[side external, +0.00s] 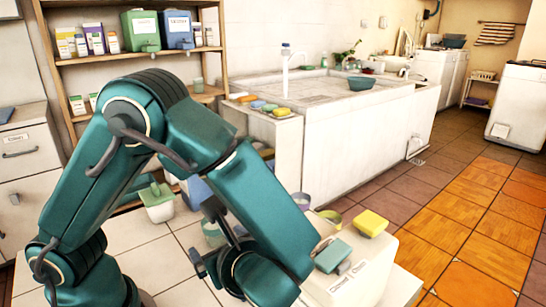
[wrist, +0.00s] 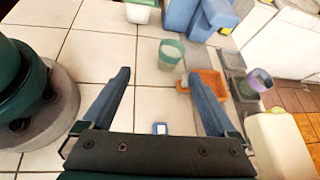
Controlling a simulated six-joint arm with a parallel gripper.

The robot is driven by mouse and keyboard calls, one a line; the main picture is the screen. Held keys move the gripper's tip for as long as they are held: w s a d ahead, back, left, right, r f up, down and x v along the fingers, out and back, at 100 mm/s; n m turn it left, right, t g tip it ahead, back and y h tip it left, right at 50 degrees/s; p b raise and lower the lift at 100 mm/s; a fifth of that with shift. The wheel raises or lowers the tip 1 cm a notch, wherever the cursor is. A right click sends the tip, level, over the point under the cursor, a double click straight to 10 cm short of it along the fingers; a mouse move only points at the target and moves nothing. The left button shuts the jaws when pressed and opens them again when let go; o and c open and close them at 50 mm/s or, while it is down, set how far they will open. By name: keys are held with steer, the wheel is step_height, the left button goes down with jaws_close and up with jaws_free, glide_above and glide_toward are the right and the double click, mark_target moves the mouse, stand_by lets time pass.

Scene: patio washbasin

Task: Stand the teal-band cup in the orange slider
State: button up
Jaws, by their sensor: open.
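The teal-band cup (wrist: 171,54) stands upright on the tiled surface in the wrist view, ahead of my gripper (wrist: 159,73) and just beyond the fingertips. It also shows partly behind my arm in the side external view (side external: 213,233). The orange slider (wrist: 208,82) lies to the right of the cup, partly covered by my right finger; my arm hides it in the side external view. My gripper is open, with nothing between its fingers at the tips.
A purple-band cup (wrist: 261,80) stands right of the slider beside dark trays (wrist: 242,88). A green-lidded tub (side external: 157,201) stands behind. Tiles left of the cup are clear.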

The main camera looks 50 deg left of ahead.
steer(key=s+d+r+n+t+h, duration=0.1)
steer(key=s+r+n+h, duration=0.1)
steer(key=n+h, duration=0.4)
steer(key=s+d+r+n+t+h, duration=0.1)
steer(key=r+n+h, duration=0.4)
steer(key=n, duration=0.7)
steer(key=shift+s+d+t+h, duration=0.4)
steer(key=shift+d+t+h, duration=0.1)
steer(key=shift+t, duration=0.1)
steer(key=shift+o, duration=0.5)
steer(key=shift+r, duration=0.2)
